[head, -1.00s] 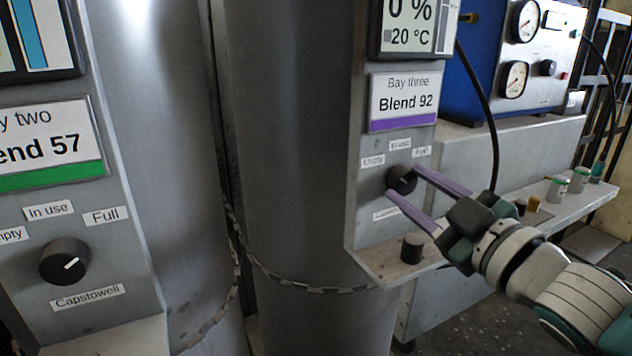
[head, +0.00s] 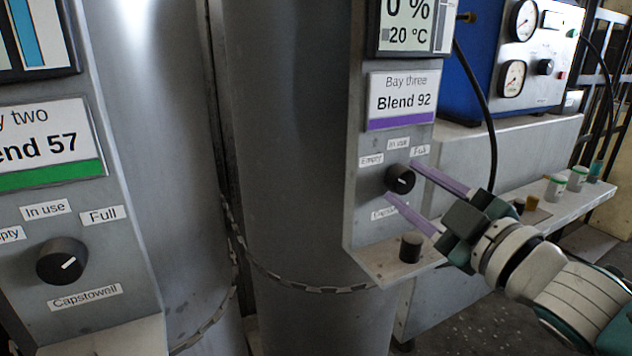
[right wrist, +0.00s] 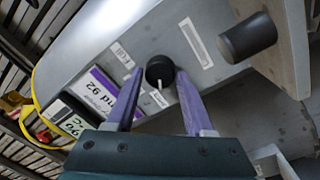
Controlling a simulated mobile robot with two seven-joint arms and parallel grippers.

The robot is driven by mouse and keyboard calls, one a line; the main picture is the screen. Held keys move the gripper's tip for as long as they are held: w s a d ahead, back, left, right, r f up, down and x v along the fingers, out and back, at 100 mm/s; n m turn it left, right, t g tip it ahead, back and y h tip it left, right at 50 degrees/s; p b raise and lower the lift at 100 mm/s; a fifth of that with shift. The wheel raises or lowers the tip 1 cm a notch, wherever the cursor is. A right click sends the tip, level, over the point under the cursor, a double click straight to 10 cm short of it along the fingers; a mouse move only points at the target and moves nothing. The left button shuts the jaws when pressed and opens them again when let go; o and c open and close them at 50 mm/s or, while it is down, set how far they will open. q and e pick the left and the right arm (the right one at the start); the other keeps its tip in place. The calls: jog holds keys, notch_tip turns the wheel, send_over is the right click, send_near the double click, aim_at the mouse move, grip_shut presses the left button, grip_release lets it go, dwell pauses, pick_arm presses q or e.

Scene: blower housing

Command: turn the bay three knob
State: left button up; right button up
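The bay three knob (head: 400,179) is a round black knob on the grey panel under the "Bay three Blend 92" sign. Labels Empty, In use and Full sit around its top, and another label lies below, partly covered by a finger. My right gripper (head: 401,180) is open, its purple fingers on either side of the knob. In the right wrist view the knob (right wrist: 160,71) lies between the fingertips, with small gaps beside it. Its white mark shows there, facing the small label at the lower side. My left gripper is not in view.
A dark cylindrical peg (head: 411,247) stands on the ledge just below the knob; it also shows in the right wrist view (right wrist: 247,38). The bay two knob (head: 62,262) is at left. A blue gauge box (head: 465,75) and small jars (head: 577,178) stand at right.

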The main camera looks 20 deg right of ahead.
jog(key=o, duration=0.3)
jog(key=shift+o, duration=0.2)
jog(key=s+p, duration=0.1)
jog(key=s, duration=0.9)
jog(key=shift+d+f+p, duration=0.25)
jog(key=shift+f+p, duration=0.05)
jog(key=shift+p, duration=0.1)
jog(key=shift+r, duration=0.1)
